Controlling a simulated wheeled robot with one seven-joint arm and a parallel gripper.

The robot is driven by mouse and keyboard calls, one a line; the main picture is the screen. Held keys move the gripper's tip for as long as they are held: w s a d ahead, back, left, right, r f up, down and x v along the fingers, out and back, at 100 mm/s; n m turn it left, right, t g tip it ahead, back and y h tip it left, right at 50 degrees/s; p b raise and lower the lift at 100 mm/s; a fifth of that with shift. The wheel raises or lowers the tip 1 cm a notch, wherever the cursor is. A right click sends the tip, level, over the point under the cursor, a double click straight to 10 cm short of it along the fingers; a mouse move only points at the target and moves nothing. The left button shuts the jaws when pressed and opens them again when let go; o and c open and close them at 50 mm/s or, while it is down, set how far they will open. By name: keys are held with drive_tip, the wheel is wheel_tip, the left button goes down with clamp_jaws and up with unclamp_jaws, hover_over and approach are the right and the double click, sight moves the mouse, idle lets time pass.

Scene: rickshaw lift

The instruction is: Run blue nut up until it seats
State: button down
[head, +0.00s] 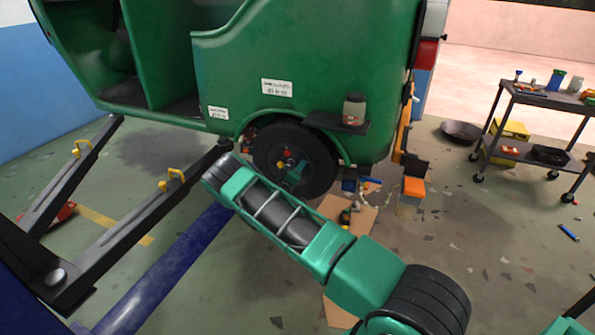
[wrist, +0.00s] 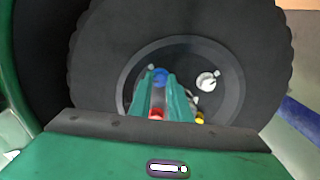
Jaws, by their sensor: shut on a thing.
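The blue nut (wrist: 160,76) sits on the wheel hub, between the tips of my gripper (wrist: 161,84) in the wrist view. My gripper is shut on it, and the fingers cover part of it. How far the nut is from the hub face cannot be told. A red nut (wrist: 155,115) and a yellow nut (wrist: 199,118) show lower on the hub, and a white one (wrist: 207,80) to the right. In the head view my gripper (head: 288,168) reaches the hub of the black wheel (head: 319,160); the blue nut is too small to make out there.
The green rickshaw body (head: 330,60) stands raised over lift arms (head: 110,215) on the left. A jar (head: 354,108) stands on a small shelf by the wheel. A tool cart (head: 530,100) is at the right. Cardboard (head: 362,213) with small items lies below the wheel.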

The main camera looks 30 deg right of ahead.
drive_tip(key=shift+s+d+f+m, duration=0.1)
drive_tip(key=shift+s+f+m, duration=0.1)
drive_tip(key=shift+m, duration=0.95)
drive_tip(key=shift+s+d+f+m, duration=0.1)
drive_tip(key=shift+f+m, duration=0.05)
drive_tip(key=shift+m, duration=1)
drive_tip(key=c, duration=1.9)
unclamp_jaws()
drive_tip(key=shift+c, duration=0.2)
drive_tip(key=shift+w+a, duration=0.1)
drive_tip(key=shift+w, duration=0.05)
drive_tip(key=shift+a+r, duration=0.1)
drive_tip(key=v, duration=1)
drive_tip(key=shift+a, duration=0.25)
